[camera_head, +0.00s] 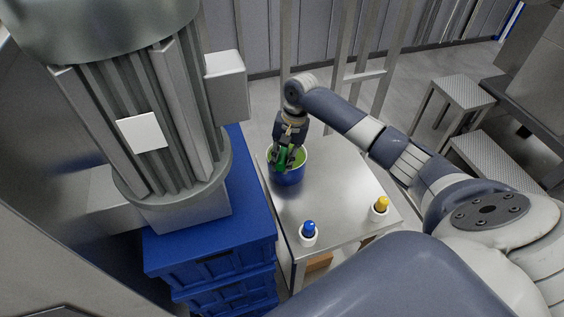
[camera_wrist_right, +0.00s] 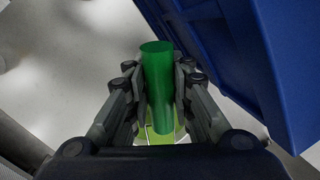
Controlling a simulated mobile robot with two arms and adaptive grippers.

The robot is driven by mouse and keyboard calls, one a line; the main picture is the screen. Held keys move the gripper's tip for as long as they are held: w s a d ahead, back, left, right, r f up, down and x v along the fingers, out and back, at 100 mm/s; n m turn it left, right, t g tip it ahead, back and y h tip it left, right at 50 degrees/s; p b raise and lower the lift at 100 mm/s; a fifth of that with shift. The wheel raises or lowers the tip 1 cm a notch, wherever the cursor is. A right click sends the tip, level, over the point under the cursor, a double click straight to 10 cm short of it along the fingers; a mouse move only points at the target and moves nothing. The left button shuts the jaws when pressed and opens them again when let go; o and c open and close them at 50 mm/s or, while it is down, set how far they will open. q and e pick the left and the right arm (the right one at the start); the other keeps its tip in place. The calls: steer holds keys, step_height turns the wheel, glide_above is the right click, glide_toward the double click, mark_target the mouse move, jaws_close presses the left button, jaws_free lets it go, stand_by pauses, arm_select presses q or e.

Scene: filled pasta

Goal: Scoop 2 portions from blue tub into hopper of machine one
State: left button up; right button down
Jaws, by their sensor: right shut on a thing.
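My right gripper (camera_head: 287,155) reaches down at the tub's opening and is shut on a green handle (camera_head: 283,160). In the right wrist view the green handle (camera_wrist_right: 157,85) stands between the two fingers (camera_wrist_right: 158,95), with yellow-green below it. I take it for the scoop's handle; its bowl is hidden. The hopper of machine one cannot be made out for certain. My left gripper is not in view.
Two white cups with a blue top (camera_head: 308,232) and a yellow top (camera_head: 380,207) stand on the steel table (camera_head: 335,190). Stacked blue crates (camera_head: 215,255) and a large grey motor-like machine part (camera_head: 140,110) are at left. Metal posts rise behind the table.

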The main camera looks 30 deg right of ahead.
steer(key=shift+a+v, duration=0.25)
steer(key=shift+v, duration=0.85)
steer(key=shift+a+v, duration=0.2)
steer(key=shift+v, duration=0.9)
steer(key=shift+a+v, duration=0.25)
steer(key=shift+v, duration=0.85)
